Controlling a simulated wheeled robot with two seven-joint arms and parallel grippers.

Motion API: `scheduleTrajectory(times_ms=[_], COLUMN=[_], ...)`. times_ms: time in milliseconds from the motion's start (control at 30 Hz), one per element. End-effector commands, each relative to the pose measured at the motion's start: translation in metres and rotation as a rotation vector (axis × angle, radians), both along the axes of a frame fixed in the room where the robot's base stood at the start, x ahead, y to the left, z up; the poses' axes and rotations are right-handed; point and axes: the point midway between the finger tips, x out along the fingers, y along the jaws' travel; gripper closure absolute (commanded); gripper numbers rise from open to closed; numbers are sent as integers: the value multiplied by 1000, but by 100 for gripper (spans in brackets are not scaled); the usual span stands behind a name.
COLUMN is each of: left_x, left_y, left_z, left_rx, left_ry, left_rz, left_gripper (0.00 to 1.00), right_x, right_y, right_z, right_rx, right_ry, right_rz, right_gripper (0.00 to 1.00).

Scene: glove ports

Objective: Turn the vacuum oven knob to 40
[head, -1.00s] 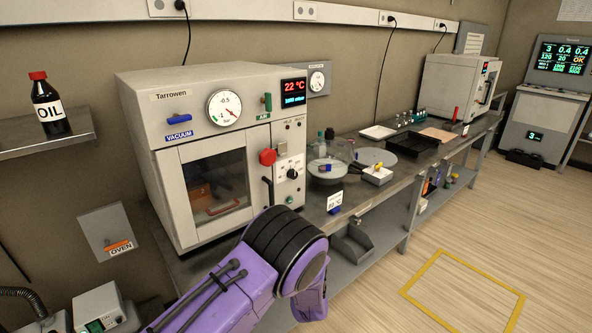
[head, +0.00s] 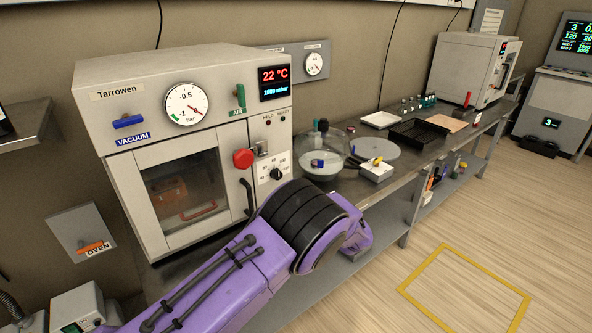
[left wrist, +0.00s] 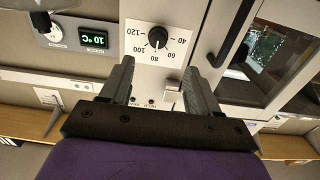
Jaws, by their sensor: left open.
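The vacuum oven (head: 190,92) stands at the left end of the bench, its door closed and its display reading 22 °C. Its black knob (head: 277,174) is on a white dial at the lower right of the front panel. In the left wrist view the knob (left wrist: 158,38) appears upside down, with marks from 40 to 120 around it; I cannot clearly read its pointer. My left gripper (left wrist: 159,68) is open and empty, its fingers to either side below the knob in the picture, not around it. In the head view my arm hides the gripper. My right gripper is not in view.
A red knob (head: 243,159) and the dark door handle (head: 247,197) are close to the dial. A glass vessel (head: 321,160) and a white box with a yellow part (head: 376,170) stand on the bench to the right. The floor in front is clear.

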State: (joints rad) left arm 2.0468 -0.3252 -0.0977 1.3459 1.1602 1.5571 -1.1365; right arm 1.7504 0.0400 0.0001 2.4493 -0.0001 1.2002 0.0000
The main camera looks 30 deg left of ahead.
Motion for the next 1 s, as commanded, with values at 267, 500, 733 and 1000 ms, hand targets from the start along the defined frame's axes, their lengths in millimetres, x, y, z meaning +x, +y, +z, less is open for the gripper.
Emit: scheduleTrajectory(times_ms=[267,500,733,1000], left_x=[15,37,46,45], left_y=[20,65,87,88], left_z=[2,2,0,0], left_rx=[-1,0,0,0], left_ry=[1,0,-1,-1], left_rz=[-11,-17,-18,-16], left_gripper=[39,39,39,52], right_x=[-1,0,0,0], right_y=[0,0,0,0], right_z=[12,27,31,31], right_rx=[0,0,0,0], right_ry=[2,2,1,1], right_rz=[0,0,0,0], right_gripper=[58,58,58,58])
